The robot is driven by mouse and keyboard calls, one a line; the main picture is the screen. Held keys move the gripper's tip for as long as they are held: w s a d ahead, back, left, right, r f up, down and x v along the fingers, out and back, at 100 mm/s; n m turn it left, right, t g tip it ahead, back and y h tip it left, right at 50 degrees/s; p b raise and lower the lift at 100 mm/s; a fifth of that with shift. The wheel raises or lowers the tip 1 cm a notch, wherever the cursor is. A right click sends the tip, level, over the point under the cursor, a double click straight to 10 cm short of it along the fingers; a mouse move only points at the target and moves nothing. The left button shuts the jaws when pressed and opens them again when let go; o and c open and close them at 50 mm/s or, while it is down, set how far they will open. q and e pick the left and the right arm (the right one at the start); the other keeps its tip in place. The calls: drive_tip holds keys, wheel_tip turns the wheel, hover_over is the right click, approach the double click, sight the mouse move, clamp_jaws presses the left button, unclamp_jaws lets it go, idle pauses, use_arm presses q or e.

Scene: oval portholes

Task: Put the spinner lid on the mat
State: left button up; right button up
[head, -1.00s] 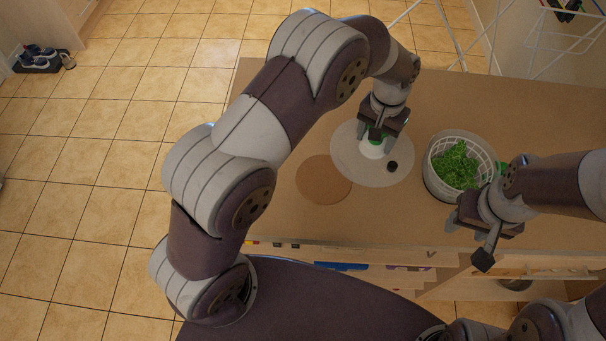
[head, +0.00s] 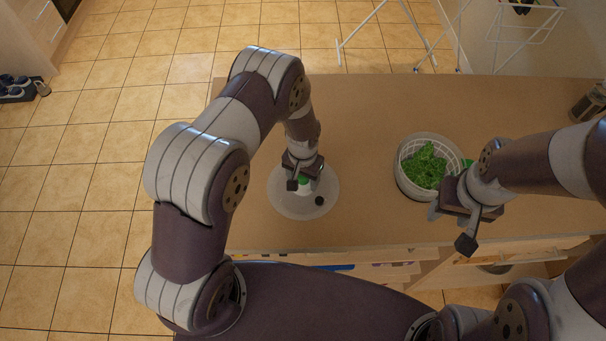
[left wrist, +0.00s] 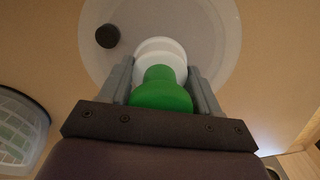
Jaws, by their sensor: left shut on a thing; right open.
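The spinner lid (head: 284,204), a pale translucent disc with a white hub, green knob and black button, is at the left part of the counter; it also shows in the left wrist view (left wrist: 205,30). My left gripper (head: 303,181) points down and is shut on the green knob (left wrist: 160,92), with its fingers (left wrist: 160,85) on both sides. The round brown mat seen earlier is hidden now, apparently beneath the lid. I cannot tell whether the lid touches it or hangs just above. My right gripper (head: 450,228) is open and empty, in front of the spinner bowl.
The white spinner bowl (head: 402,181) with green leaves (head: 424,166) stands right of the lid. A jar (head: 588,103) is at the counter's far right. The counter (head: 365,110) behind is clear. Shelves with coloured things sit below the front edge.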

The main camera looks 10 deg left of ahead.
use_arm(q)
drive_tip(key=shift+f, duration=0.15)
drive_tip(key=o, duration=1.1)
drive_tip(key=shift+s, duration=0.1)
drive_tip(key=shift+o, duration=1.2)
drive_tip(key=shift+r, duration=0.3)
drive_tip(key=r+b, duration=0.1)
drive_tip(key=r, duration=0.5)
drive_tip(key=r+b, duration=0.2)
drive_tip(key=r, duration=0.4)
drive_tip(key=shift+s+a+r, duration=0.15)
drive_tip(key=shift+a+r, duration=0.05)
drive_tip(key=s+a+r+n+b, duration=0.1)
drive_tip(key=s+a+r+b, duration=0.1)
drive_tip(key=s, duration=0.4)
drive_tip(key=s+a+r+n+t+b, duration=0.1)
drive_tip(key=s+a+b, duration=0.1)
drive_tip(key=s, duration=0.5)
drive_tip(key=shift+s+a+r, duration=0.25)
drive_tip(key=shift+a+r, duration=0.15)
drive_tip(key=shift+a, duration=0.3)
